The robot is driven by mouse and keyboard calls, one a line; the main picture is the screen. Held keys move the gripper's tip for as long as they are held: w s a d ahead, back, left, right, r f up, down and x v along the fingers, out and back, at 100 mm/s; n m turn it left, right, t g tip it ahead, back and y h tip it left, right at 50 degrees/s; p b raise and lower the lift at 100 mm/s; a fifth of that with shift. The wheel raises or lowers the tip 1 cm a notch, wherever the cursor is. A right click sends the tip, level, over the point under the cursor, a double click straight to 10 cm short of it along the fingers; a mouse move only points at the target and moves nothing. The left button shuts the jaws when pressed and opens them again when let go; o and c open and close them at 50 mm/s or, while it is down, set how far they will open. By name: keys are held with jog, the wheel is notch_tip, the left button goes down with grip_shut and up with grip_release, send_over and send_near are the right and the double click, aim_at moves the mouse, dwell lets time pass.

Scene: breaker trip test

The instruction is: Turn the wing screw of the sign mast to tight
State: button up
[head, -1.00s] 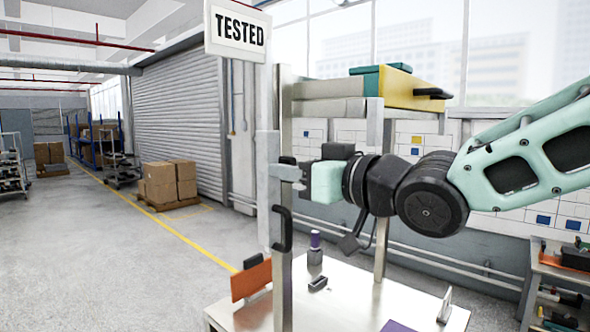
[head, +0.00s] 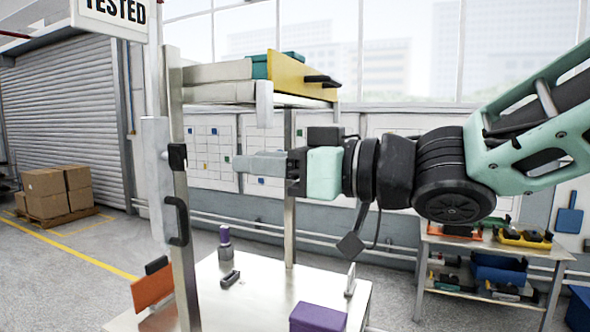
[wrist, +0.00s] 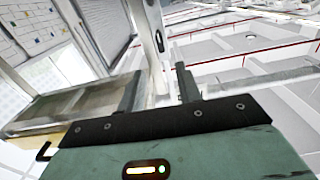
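The sign mast (head: 157,180) is a pale upright at the left of the head view, topped by a white "TESTED" sign (head: 112,12) cut off by the frame. A small black knob (head: 177,157), apparently the wing screw, sits beside the mast at the steel post; its wing angle is too small to tell. My gripper (head: 240,164) is level with the knob, to its right in the picture, with a clear gap between. In the wrist view its two grey fingers (wrist: 160,90) stand apart with nothing visible between them.
A black handle (head: 177,221) is on the post below the knob. A shelf (head: 215,93) with a yellow panel (head: 300,78) hangs above my gripper.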

jog(key=shift+v, duration=2)
jog(key=w+d+f+m+t+h+b, duration=0.1)
jog(key=d+f+m+h, duration=0.3)
jog(key=f, duration=0.5)
jog(key=d+f+m+t+h, duration=0.1)
jog(key=d+f+m+h, duration=0.15)
jog(key=f+h, duration=0.5)
jog(key=s+d+f+g+h, duration=0.2)
jog(key=s+d+f+g, duration=0.2)
jog(key=s+f, duration=0.2)
jog(key=s+d+f+g+h, duration=0.2)
jog(key=s+d+f+g, duration=0.2)
jog(key=s+f, duration=0.3)
jog(key=s+n+g, duration=0.1)
jog(key=s, duration=0.2)
jog(key=shift+s+d+f+b, duration=0.15)
jog(key=shift+s+f+b, duration=0.15)
jog(key=shift+s, duration=0.05)
jog(key=shift+h, duration=0.25)
